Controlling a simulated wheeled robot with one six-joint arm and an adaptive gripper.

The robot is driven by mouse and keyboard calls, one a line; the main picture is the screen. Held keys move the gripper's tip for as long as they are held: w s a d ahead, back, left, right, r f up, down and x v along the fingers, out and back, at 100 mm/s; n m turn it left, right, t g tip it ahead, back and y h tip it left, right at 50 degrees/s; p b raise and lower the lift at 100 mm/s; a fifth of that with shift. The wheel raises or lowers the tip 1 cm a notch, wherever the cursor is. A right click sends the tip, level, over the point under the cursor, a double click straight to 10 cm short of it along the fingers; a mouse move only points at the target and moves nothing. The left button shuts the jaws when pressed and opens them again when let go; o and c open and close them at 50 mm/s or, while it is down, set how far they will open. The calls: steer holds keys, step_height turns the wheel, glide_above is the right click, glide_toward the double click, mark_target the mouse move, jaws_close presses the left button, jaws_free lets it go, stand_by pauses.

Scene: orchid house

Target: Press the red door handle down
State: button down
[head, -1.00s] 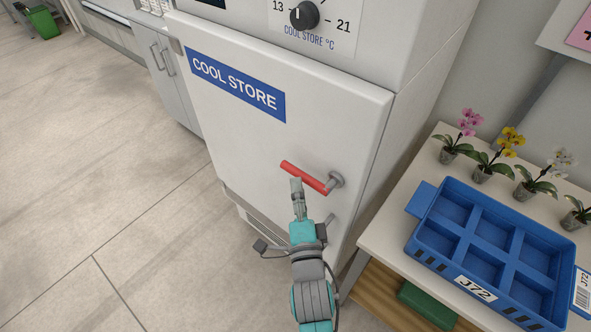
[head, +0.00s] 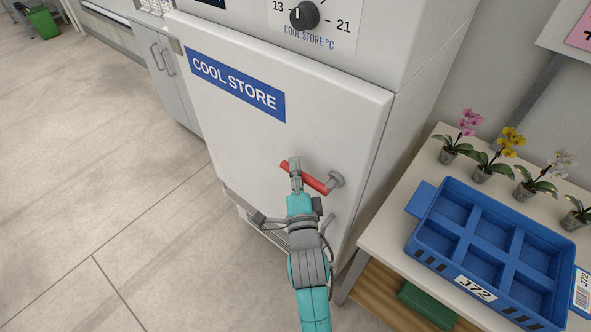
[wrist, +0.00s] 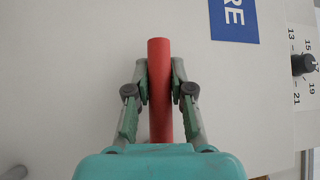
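The red door handle (head: 314,184) is a bar fixed by a grey mount (head: 336,179) at its right end to the white cool store door (head: 240,140). It slopes from upper left to lower right in the head view. My gripper (head: 294,167) is at the bar's free left part and hides a piece of it there. In the wrist view the red handle (wrist: 159,110) runs between the two fingers of my gripper (wrist: 160,82). The finger pads lie close against both sides of the bar, with no clear gap. My gripper body hides the bar's lower end there.
A table (head: 383,243) on the right bears a blue compartment tray (head: 425,245) and several potted orchids. A temperature dial (head: 304,15) sits above the door. Open floor (head: 100,180) lies to the left.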

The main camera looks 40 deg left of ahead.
stand_by(0.4)
steer(key=d+f+n+g+h, duration=0.4)
steer(key=f+n+h, duration=0.3)
steer(key=shift+d+f+h, duration=0.2)
steer(key=shift+f+h, duration=0.1)
stand_by(0.6)
stand_by(0.4)
steer(key=c, duration=1)
jaws_free()
